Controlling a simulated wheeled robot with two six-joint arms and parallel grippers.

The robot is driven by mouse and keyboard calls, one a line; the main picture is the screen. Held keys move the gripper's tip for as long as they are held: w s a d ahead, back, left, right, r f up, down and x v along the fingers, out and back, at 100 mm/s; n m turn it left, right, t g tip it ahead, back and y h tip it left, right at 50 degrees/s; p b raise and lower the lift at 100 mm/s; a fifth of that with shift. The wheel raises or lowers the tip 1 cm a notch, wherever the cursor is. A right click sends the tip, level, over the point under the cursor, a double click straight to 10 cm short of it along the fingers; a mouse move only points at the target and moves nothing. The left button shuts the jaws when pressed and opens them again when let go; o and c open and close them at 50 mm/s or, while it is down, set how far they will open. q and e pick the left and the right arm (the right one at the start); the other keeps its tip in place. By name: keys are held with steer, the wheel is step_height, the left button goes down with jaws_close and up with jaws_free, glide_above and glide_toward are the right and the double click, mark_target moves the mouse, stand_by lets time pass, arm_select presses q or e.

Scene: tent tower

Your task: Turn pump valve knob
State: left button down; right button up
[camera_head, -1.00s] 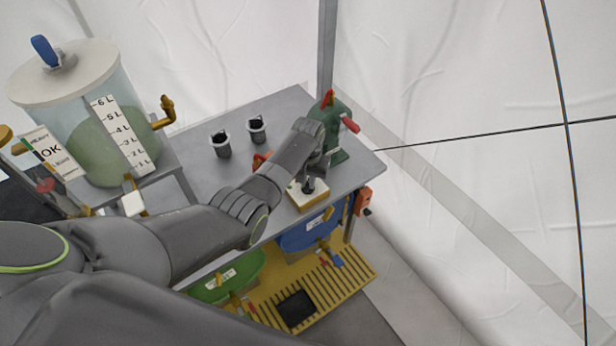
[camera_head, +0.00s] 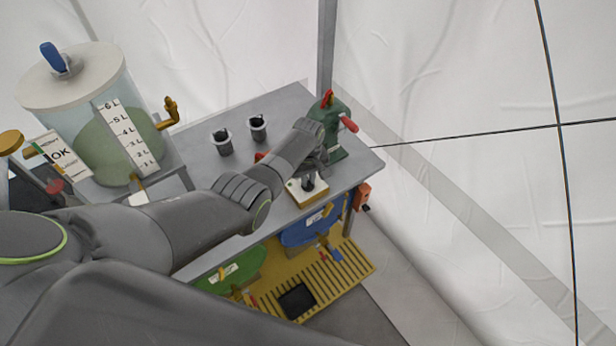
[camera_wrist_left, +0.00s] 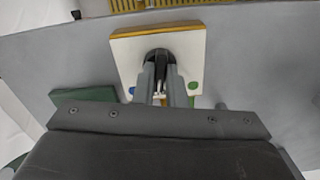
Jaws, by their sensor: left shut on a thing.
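The pump valve knob (camera_head: 308,183) is black. It stands on a white plate with a yellow edge (camera_head: 297,192), near the front right of the grey table. In the left wrist view the black knob (camera_wrist_left: 160,54) sits in the middle of the white plate (camera_wrist_left: 195,50), with blue and green dots on the plate. My left gripper (camera_wrist_left: 161,82) points at the plate with one finger on each side of the knob, shut on it. In the head view the wrist hides most of the fingers. My right gripper is not in view.
A green pump with red handles (camera_head: 334,128) stands just behind my left wrist. Two small dark-topped cups (camera_head: 222,142) are on the grey table (camera_head: 190,150). A large tank (camera_head: 75,95) stands at the left. Blue (camera_head: 310,232) and green containers (camera_head: 238,270) are below the table edge.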

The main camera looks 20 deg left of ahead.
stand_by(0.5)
arm_select(q)
steer(key=c, duration=1.5)
jaws_free()
steer(key=shift+r, duration=0.1)
steer(key=shift+r, duration=0.5)
step_height(320, 180, up, 5)
steer(key=shift+r+p, duration=0.1)
steer(key=shift+p, duration=0.7)
step_height(320, 180, up, 11)
steer(key=shift+r+b, duration=0.1)
steer(key=shift+b, duration=0.4)
